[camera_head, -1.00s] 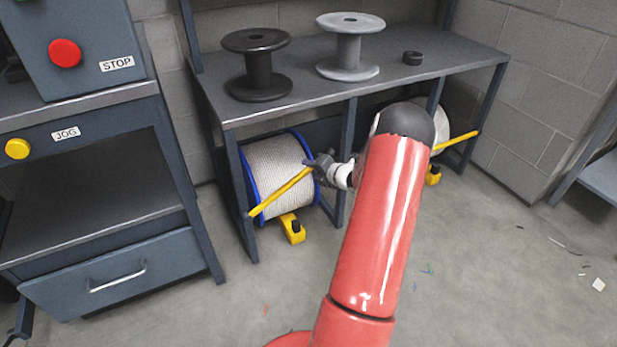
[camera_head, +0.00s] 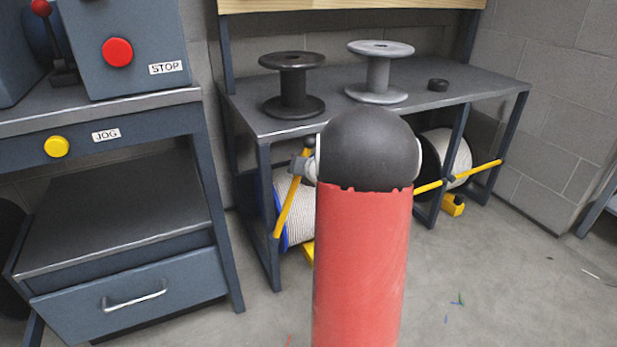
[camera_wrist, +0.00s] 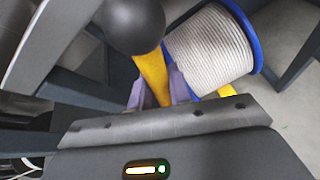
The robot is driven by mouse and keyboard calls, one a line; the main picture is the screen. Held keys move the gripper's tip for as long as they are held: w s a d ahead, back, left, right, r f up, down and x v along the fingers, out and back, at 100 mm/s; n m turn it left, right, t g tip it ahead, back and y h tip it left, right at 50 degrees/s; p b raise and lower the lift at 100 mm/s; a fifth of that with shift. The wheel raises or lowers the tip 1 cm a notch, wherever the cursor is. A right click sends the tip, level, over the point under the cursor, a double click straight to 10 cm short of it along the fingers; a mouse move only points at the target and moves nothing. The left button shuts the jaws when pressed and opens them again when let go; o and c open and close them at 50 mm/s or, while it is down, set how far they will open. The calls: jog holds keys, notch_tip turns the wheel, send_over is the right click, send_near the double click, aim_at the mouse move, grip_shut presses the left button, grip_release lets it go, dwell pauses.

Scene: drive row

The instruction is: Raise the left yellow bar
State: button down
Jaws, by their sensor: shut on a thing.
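The left yellow bar (camera_head: 289,208) stands steeply tilted in front of the left reel, its upper end toward the right. My gripper (camera_head: 301,166) is shut on the bar near its upper end, partly hidden by my red and black arm. In the wrist view the bar (camera_wrist: 152,72) runs between the two fingers, with a dark round knob (camera_wrist: 133,24) at its end. The left reel (camera_head: 304,216) has pale rope and a blue rim. It also shows in the wrist view (camera_wrist: 210,46). The right yellow bar (camera_head: 478,174) lies only slightly tilted across the right reel (camera_head: 452,157).
The bench top (camera_head: 225,113) above the reels carries a black spool (camera_head: 293,85), a grey spool (camera_head: 379,72) and a small black ring (camera_head: 438,85). A cabinet with a drawer (camera_head: 130,305) stands close on the left. The floor at right is mostly clear.

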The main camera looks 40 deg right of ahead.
jog(key=shift+a, duration=0.35)
jog(key=shift+w, duration=0.1)
jog(key=c, duration=1.3)
grip_release()
jog(key=shift+r, duration=0.1)
jog(key=p+v, duration=0.1)
jog(key=v, duration=0.6)
jog(key=shift+s+a, duration=0.15)
jog(key=shift+s, duration=0.2)
jog(key=shift+r, duration=0.15)
